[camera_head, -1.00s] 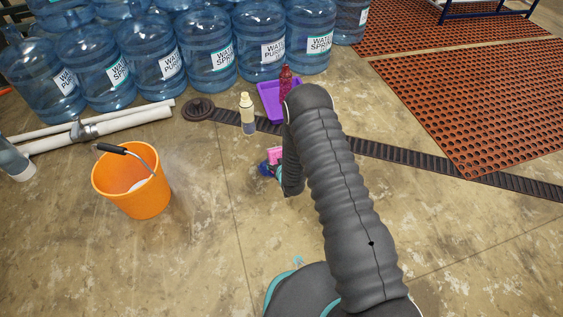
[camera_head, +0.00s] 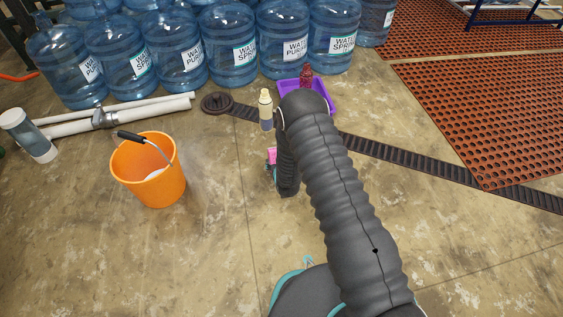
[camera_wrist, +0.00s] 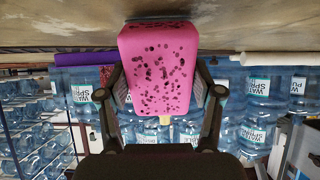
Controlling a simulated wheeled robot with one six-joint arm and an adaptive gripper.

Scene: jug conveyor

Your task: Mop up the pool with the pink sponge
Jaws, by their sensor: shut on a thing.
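The pink sponge (camera_wrist: 158,68) with dark specks is held between the two fingers of my gripper (camera_wrist: 165,95) in the wrist view. My gripper is shut on it, and the sponge sticks out past the fingertips toward the floor. In the head view only a small pink edge of the sponge (camera_head: 272,153) shows beside my arm, and my gripper is mostly hidden behind the arm. I cannot make out a clear outline of the pool on the mottled floor; part of the floor is hidden by my arm.
An orange bucket (camera_head: 158,185) stands left. A cream-capped bottle (camera_head: 266,112), a purple tray (camera_head: 331,102) and a dark red bottle (camera_head: 305,77) are behind my arm. A drain strip (camera_head: 400,158), white pipes (camera_head: 150,108), water jugs (camera_head: 230,52) and orange mats (camera_head: 480,110) lie beyond. The left foreground floor is clear.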

